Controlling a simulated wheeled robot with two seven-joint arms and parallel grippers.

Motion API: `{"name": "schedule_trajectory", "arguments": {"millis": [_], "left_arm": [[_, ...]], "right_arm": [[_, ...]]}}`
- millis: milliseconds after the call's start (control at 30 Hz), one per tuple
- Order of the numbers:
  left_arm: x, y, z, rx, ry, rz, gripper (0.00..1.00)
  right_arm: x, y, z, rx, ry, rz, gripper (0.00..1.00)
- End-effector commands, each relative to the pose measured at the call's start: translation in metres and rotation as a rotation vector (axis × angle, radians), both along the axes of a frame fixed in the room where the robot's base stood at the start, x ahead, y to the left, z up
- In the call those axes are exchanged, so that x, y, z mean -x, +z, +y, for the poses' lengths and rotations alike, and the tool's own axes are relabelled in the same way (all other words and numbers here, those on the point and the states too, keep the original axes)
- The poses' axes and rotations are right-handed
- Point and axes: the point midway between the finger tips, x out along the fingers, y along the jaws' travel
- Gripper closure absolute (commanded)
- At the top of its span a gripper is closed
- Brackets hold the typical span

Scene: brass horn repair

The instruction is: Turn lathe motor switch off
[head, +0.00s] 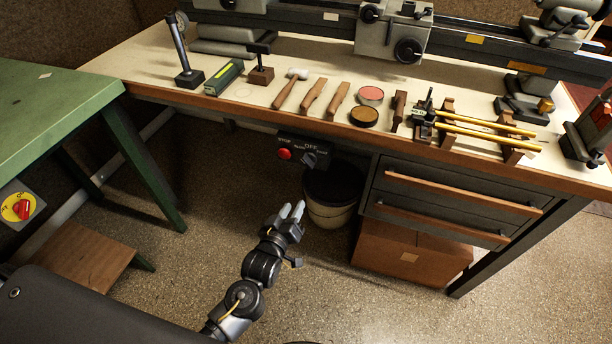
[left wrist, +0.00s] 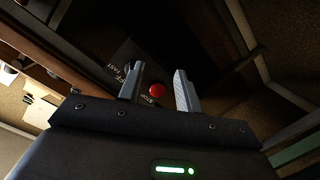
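The lathe motor switch is a dark knob (head: 308,160) on a small black panel under the front edge of the workbench. The panel carries a red stop button (head: 284,154) at its left and lettering including OFF around the knob. I cannot tell which mark the knob points at. My left gripper (head: 292,210) is open and empty, below and in front of the panel, apart from it. In the left wrist view, the red button (left wrist: 157,90) shows between the spread fingers, and the knob is largely hidden near the left finger. My right gripper is not in view.
The workbench (head: 240,110) holds hammers, tins and brass tubes, with the lathe (head: 480,40) behind. A bucket (head: 330,205) stands below the panel, left of the drawers (head: 450,195). A green table (head: 50,110) with a red-and-yellow switch (head: 20,208) is at left. Floor between is clear.

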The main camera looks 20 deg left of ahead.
Motion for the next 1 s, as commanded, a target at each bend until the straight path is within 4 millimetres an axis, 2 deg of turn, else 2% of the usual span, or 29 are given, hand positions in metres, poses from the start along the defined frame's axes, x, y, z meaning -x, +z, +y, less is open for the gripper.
{"name": "schedule_trajectory", "arguments": {"millis": [33,100,233,467,800,1000], "left_arm": [[-0.003,0.019,-0.002,0.043,0.007,-0.050,0.65],[-0.004,0.042,-0.002,0.091,0.015,-0.098,0.65],[-0.004,0.062,-0.003,0.131,0.019,-0.136,0.65],[-0.015,0.064,-0.004,0.131,0.020,-0.138,0.65],[-0.076,0.063,-0.007,0.129,0.019,-0.138,0.65],[-0.102,0.062,-0.009,0.130,0.018,-0.136,0.65]], "right_arm": [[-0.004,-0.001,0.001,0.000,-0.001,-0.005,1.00],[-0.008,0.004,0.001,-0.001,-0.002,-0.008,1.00],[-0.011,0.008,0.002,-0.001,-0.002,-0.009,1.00],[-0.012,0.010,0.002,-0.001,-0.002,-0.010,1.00],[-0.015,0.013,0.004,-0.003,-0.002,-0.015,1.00],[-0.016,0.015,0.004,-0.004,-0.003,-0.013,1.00]]}}
